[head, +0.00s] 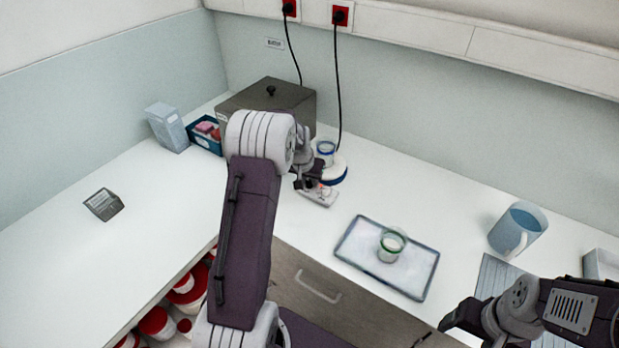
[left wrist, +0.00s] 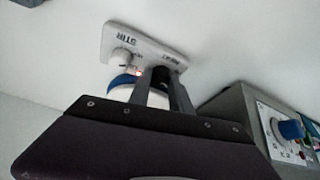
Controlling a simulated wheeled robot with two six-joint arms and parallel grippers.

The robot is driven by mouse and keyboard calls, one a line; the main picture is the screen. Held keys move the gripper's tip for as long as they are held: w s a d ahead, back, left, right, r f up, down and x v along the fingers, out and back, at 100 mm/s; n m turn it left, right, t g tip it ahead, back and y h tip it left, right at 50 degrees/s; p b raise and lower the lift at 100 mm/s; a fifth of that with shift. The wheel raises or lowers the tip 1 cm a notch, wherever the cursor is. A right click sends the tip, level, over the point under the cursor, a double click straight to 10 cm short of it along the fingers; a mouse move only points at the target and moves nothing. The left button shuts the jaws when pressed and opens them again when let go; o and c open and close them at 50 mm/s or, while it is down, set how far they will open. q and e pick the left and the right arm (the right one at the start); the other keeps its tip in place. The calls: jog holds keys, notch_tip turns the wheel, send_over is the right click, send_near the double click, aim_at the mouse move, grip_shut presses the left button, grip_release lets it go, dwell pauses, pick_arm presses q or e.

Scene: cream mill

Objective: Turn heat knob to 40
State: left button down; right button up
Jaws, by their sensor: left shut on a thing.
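The hotplate stirrer (head: 334,176) stands by the back wall with a glass beaker (head: 325,150) on its round white plate. Its white control panel (head: 318,195) points to the front and also shows in the left wrist view (left wrist: 150,42), with STIR and HEAT lettering, a white stir knob (left wrist: 123,58) and a small red light. My left gripper (head: 308,184) is at the panel; its two fingers (left wrist: 163,85) are shut on the heat knob, which they hide. The knob's setting cannot be read. My right gripper (head: 452,322) is at the lower right, away from the stirrer; its jaws are unclear.
A grey lidded bath (head: 290,92) stands left of the stirrer; its blue knob (left wrist: 291,129) shows in the left wrist view. A tray (head: 414,289) with a green-rimmed beaker (head: 391,245) lies to the right, then a blue jug (head: 518,229). A small grey display (head: 103,204) stands left.

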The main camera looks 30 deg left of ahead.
pick_arm(q)
jog(key=shift+m+b, duration=0.5)
jog(key=shift+m, duration=0.2)
jog(key=shift+h, duration=0.3)
jog(key=c, duration=1.2)
grip_release()
jog(key=shift+r, duration=0.1)
jog(key=v, duration=0.9)
jog(key=shift+b, duration=0.4)
